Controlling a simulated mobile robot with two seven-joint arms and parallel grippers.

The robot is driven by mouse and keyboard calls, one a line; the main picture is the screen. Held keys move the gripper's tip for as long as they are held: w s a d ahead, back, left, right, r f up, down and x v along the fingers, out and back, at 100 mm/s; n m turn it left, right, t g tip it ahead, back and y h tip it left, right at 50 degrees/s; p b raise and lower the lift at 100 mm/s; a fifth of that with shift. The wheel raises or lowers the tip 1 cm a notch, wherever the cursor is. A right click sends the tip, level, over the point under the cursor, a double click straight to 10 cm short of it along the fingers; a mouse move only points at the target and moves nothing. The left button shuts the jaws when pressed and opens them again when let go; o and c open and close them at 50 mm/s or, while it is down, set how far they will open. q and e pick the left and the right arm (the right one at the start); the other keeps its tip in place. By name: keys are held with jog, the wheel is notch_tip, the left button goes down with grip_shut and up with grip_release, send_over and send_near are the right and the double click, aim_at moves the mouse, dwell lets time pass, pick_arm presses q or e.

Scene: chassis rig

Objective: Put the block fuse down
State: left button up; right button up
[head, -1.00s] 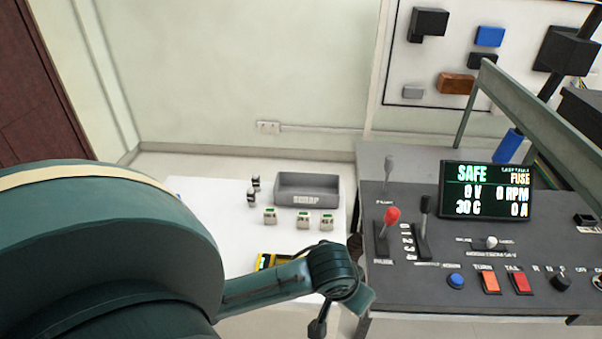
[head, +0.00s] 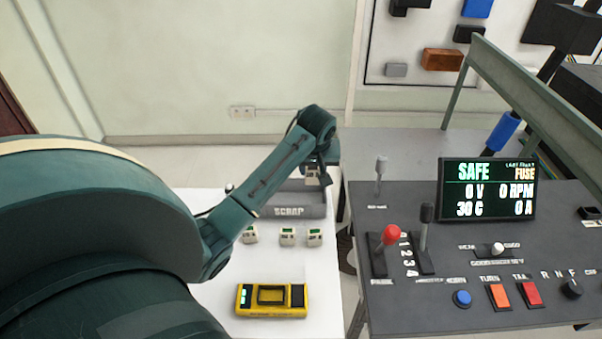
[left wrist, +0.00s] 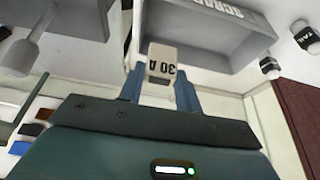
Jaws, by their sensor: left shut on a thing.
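A pale block fuse (head: 314,178) is held in my left gripper (head: 319,170) above the right part of the grey scrap tray (head: 290,212). In the left wrist view the block fuse (left wrist: 161,66) shows a "30 A" mark between the two blue fingers of my left gripper (left wrist: 160,84), which is shut on it. The tray (left wrist: 190,45) lies beyond the fuse in that view, its lettering upside down. In the head view my arm covers part of the tray. My right gripper is out of view.
Several pale block fuses (head: 287,236) stand on the white table (head: 215,325) in front of the tray. A yellow meter (head: 271,300) lies nearer. Small dark-and-white cylinders (left wrist: 270,68) stand beside the tray. The control console (head: 400,310) with levers is on the right.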

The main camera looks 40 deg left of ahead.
pick_arm(q)
notch_tip(320, 180, down, 8)
jog(key=shift+r, duration=0.1)
dwell(0.4)
jog(key=o, duration=0.7)
jog(key=shift+s, duration=0.1)
jog(key=v, duration=1.2)
jog(key=shift+d, duration=0.1)
